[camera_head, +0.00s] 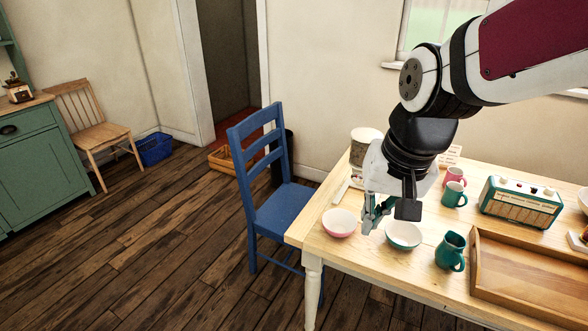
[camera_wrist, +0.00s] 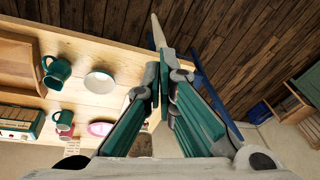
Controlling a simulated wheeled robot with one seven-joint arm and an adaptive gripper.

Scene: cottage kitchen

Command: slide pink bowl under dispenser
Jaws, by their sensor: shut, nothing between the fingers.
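The pink bowl (camera_head: 339,223), white inside, stands upright on the table near its left front corner in the head view. In the wrist view my fingers appear to cover most or all of it. My gripper (camera_head: 371,222) points down just right of the bowl, between it and a teal bowl (camera_head: 404,235). The teal fingers are together and empty, also in the wrist view (camera_wrist: 165,72). I cannot tell whether they touch the pink bowl.
Behind are another teal mug (camera_head: 454,194), a pink mug (camera_head: 454,177), a radio (camera_head: 521,203) and a canister (camera_head: 365,142). A blue chair (camera_head: 270,200) stands at the table's left end.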

